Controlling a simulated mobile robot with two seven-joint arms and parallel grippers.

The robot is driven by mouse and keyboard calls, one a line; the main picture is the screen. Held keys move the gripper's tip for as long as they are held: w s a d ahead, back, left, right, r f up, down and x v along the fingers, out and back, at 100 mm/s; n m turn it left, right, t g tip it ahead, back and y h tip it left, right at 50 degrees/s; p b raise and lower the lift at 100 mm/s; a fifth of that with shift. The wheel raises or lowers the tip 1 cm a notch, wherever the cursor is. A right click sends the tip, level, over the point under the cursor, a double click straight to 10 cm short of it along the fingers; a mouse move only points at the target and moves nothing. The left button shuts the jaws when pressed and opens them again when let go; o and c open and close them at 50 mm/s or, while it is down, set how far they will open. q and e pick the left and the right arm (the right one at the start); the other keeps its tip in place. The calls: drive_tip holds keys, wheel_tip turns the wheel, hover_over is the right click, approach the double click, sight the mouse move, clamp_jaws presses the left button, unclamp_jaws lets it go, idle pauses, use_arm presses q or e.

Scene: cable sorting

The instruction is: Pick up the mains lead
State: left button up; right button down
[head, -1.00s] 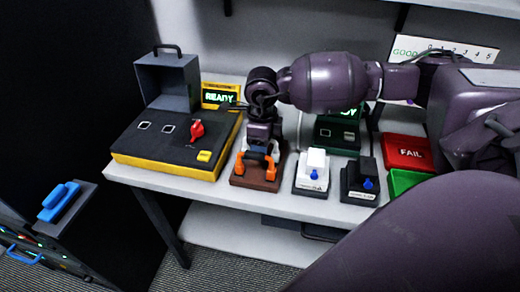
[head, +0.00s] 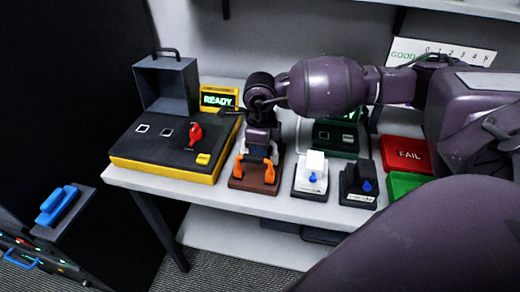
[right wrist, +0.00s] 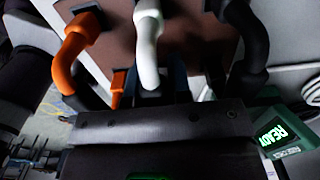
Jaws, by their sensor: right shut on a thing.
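My right gripper (head: 258,153) points down over the brown base (head: 250,184) on the table. It is shut on the lead there, which I take to be the mains lead; the grip itself is mostly hidden by the jaws. Orange bent parts (head: 239,168) show on both sides below the jaws. In the right wrist view an orange bent piece (right wrist: 72,60), a white one (right wrist: 148,40) and a black one (right wrist: 248,45) show against the brown surface. I cannot tell whether the lead is clear of the base. My left gripper is not in view.
Left stands a black and yellow tester (head: 155,150) with a red knob and open lid. Right of the base are a white-topped block (head: 311,175) and a black block (head: 359,182). Beyond are a green unit (head: 337,138), a red FAIL tray (head: 405,153) and a green tray (head: 403,184).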

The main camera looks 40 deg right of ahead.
wheel_tip(320, 180, up, 23)
drive_tip(key=p, duration=0.3)
idle(0.6)
drive_tip(key=shift+f, duration=0.15)
